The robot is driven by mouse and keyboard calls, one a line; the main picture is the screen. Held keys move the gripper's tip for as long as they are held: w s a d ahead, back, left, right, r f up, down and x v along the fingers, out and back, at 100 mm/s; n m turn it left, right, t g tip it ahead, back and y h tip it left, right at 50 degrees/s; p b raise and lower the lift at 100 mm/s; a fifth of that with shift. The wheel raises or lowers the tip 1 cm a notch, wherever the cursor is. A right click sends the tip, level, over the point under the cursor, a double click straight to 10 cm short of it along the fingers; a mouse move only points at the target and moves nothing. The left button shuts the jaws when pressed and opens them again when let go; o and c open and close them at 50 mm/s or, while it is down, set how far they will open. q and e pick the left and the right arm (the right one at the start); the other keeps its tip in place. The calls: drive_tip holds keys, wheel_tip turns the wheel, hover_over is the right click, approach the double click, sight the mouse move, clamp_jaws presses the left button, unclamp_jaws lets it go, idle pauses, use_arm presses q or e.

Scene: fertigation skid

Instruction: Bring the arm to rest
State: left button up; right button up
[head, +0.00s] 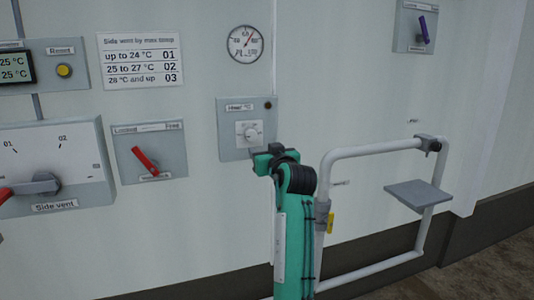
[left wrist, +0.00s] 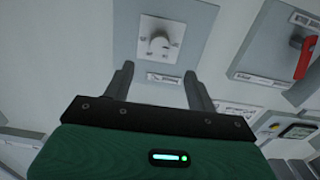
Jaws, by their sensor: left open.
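My green left arm (head: 289,240) rises in the lower middle of the head view. My right gripper is not in view.
A white pipe frame (head: 375,150) with a small grey shelf (head: 418,195) stands right of my arm. Left on the wall are a red-handled Locked/Free switch (head: 146,160), a side vent dial (head: 45,184) and a notice (head: 141,60). A gauge (head: 245,43) is above the panel.

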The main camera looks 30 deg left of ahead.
use_arm(q)
drive_tip(key=shift+s+d, duration=0.35)
drive_tip(key=shift+d, duration=0.05)
